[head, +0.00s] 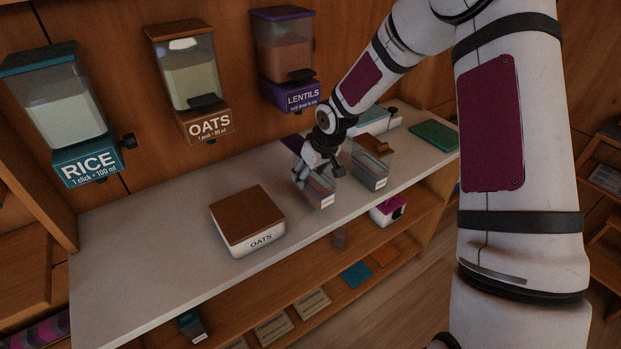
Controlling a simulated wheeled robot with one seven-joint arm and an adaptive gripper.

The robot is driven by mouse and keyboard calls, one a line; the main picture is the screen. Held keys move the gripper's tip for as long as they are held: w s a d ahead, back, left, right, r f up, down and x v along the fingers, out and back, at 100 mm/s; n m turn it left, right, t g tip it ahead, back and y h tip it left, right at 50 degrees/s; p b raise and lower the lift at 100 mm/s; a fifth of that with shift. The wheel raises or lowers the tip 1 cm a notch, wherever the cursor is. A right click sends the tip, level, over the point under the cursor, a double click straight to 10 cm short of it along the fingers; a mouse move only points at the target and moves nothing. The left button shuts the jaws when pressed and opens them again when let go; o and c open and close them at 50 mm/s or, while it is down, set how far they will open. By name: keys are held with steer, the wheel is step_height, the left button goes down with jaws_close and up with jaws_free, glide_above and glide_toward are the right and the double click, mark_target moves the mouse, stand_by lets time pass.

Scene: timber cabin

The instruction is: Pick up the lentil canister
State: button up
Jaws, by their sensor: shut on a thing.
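My gripper (313,172) is over the counter, shut on a small clear canister (320,190) with a reddish band and a pale label too small to read. I take it for the lentil canister. The gripper covers its top and rear side. I cannot tell whether its base touches the counter. A second clear canister (371,168) with a brown lid stands upright close to the right.
A white OATS box (247,228) with a brown lid stands on the pale counter (135,250). RICE (65,115), OATS (189,80) and LENTILS (284,55) dispensers hang on the wall. A green mat (435,134) lies at the right end. The counter's left part is clear.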

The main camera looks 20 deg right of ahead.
steer(key=s+d+r+p, duration=0.1)
steer(key=s+d, duration=0.3)
steer(key=s, duration=1.1)
steer(key=shift+s+r, duration=0.2)
steer(key=shift+r, duration=0.15)
